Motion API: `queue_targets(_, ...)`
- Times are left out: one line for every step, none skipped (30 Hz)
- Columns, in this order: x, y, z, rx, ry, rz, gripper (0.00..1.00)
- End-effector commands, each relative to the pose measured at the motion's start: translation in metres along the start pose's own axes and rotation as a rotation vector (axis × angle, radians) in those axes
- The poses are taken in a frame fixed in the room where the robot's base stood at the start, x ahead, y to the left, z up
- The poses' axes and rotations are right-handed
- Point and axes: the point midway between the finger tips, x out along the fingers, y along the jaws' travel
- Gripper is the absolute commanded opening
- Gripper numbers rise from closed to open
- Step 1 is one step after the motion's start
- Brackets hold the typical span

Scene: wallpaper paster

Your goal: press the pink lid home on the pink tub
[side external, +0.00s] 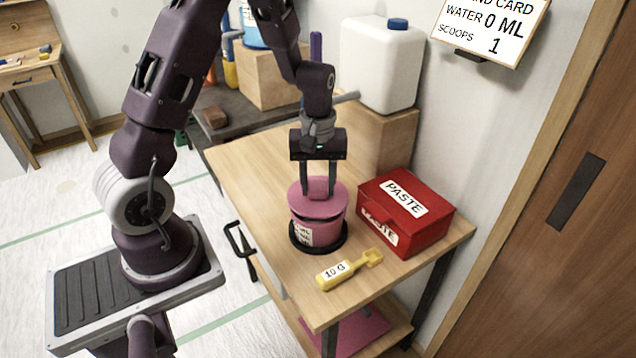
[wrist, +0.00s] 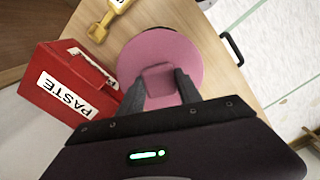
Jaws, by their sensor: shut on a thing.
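The pink tub (side external: 318,232) with a white label stands upright in a black ring (side external: 333,248) on the wooden table. The round pink lid (side external: 330,206) lies across its mouth; I cannot tell whether it is fully seated. In the wrist view the lid (wrist: 188,62) hides most of the tub, with its square knob (wrist: 160,84) in the middle. My gripper (side external: 318,194) points down over the tub, shut on the lid's knob. In the wrist view both fingers of my gripper (wrist: 160,88) lie on either side of the knob.
A red PASTE box (side external: 418,222) stands right of the tub. A yellow 10 G scoop (side external: 345,272) lies in front. A white jug (side external: 380,70) stands on a wooden block behind. A card on the wall reads water 0 ml, scoops 1. The table's left part is clear.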

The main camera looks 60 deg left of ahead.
Motion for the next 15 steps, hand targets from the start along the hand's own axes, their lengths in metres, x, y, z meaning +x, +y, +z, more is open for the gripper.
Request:
queue_targets(0.0,0.0,0.0,0.0,0.0,0.0,0.01)
queue_targets(0.0,0.0,0.0,0.0,0.0,0.0,0.01)
queue_targets(0.0,0.0,0.0,0.0,0.0,0.0,0.01)
queue_targets(0.0,0.0,0.0,0.0,0.0,0.0,0.01)
queue_targets(0.0002,0.0,0.0,0.0,0.0,0.0,0.01)
queue_targets(0.0005,0.0,0.0,0.0,0.0,0.0,0.01)
queue_targets(0.0009,0.0,0.0,0.0,0.0,0.0,0.01)
queue_targets(0.0014,0.0001,0.0,0.0,0.0,0.0,0.01)
queue_targets(0.0022,0.0001,0.0,0.0,0.0,0.0,0.01)
queue_targets(0.0029,0.0001,0.0,0.0,0.0,0.0,0.01)
queue_targets(0.0037,0.0001,0.0001,0.001,0.0,0.0,0.01)
queue_targets(0.0048,0.0001,0.0001,0.001,0.0,0.0,0.01)
queue_targets(0.0056,0.0001,0.0002,0.001,-0.001,-0.001,0.01)
queue_targets(0.0064,0.0,0.0003,0.001,-0.001,-0.001,0.01)
queue_targets(0.0075,0.0,0.0003,0.001,-0.001,-0.001,0.01)
